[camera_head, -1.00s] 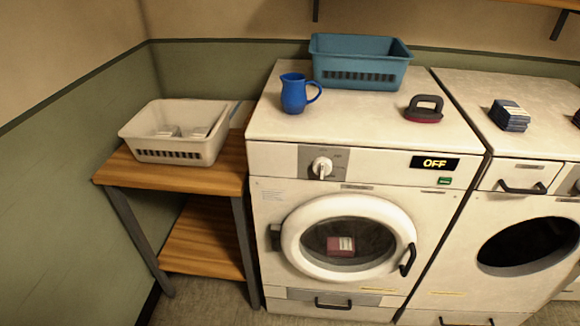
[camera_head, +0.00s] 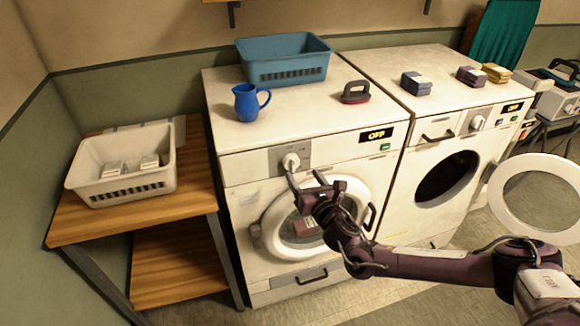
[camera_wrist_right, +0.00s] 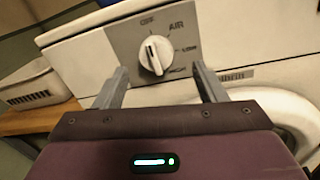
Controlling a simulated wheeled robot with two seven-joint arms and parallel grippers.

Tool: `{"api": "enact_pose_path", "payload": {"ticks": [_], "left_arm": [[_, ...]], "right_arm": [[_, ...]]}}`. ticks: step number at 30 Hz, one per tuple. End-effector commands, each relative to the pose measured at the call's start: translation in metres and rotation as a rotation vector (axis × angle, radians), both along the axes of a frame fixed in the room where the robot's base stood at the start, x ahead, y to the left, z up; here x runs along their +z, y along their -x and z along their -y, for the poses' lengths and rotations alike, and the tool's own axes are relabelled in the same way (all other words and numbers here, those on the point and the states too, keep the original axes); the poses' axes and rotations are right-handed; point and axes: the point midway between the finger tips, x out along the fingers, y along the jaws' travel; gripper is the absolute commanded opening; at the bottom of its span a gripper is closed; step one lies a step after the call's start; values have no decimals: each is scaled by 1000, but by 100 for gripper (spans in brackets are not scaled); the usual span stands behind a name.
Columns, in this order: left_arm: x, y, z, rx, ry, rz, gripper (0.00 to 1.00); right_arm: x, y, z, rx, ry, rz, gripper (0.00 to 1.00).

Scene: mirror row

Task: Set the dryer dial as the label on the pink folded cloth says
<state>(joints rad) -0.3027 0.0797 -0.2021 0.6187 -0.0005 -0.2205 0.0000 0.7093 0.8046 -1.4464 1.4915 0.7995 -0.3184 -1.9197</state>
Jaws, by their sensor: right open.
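The dryer dial (camera_head: 290,161) is a white knob on a grey plate at the left of the near dryer's front panel. In the right wrist view the dial (camera_wrist_right: 155,55) has AIR and other, blurred words around it. The display (camera_head: 377,135) reads OFF. My right gripper (camera_head: 305,179) is open and empty, just in front of and below the dial. In the wrist view its fingers (camera_wrist_right: 160,78) stand either side of the dial, apart from it. A reddish-pink folded cloth (camera_head: 306,227) shows behind the closed door's glass, partly hidden by my gripper; its label is unreadable. My left gripper is out of view.
A blue jug (camera_head: 248,103), teal basket (camera_head: 285,69) and dark-handled item (camera_head: 355,93) stand on the dryer. A pale basket (camera_head: 92,181) sits on the wooden table at left. The neighbouring dryer's round door (camera_head: 541,197) stands open at right.

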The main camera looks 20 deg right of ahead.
Motion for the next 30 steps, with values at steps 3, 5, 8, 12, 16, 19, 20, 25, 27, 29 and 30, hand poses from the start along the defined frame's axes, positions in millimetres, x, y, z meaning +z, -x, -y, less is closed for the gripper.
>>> {"api": "enact_pose_path", "payload": {"ticks": [3, 5, 8, 12, 16, 19, 20, 25, 27, 29, 30], "left_arm": [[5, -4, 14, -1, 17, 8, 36], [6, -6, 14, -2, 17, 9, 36], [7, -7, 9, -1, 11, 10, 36], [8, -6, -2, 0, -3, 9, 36], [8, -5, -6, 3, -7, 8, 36], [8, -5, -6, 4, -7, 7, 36], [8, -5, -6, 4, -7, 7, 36], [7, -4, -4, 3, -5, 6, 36], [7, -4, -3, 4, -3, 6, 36], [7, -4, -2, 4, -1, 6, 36], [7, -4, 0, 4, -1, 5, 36]], "right_arm": [[2, -21, -4, 2, -1, 2, 64], [2, -29, -5, 2, -2, 1, 64], [0, -39, -6, 2, -3, 0, 64], [0, -48, -7, 2, -3, -1, 64], [-1, -49, -7, 2, -4, -2, 64], [-1, -49, -7, 2, -4, -2, 64], [-1, -49, -7, 2, -4, -2, 64], [-1, -49, -7, 2, -5, -2, 46], [-1, -49, -7, 1, -4, -2, 37], [-1, -49, -7, 2, -5, -2, 29], [-1, -49, -7, 1, -4, -2, 24]]}}
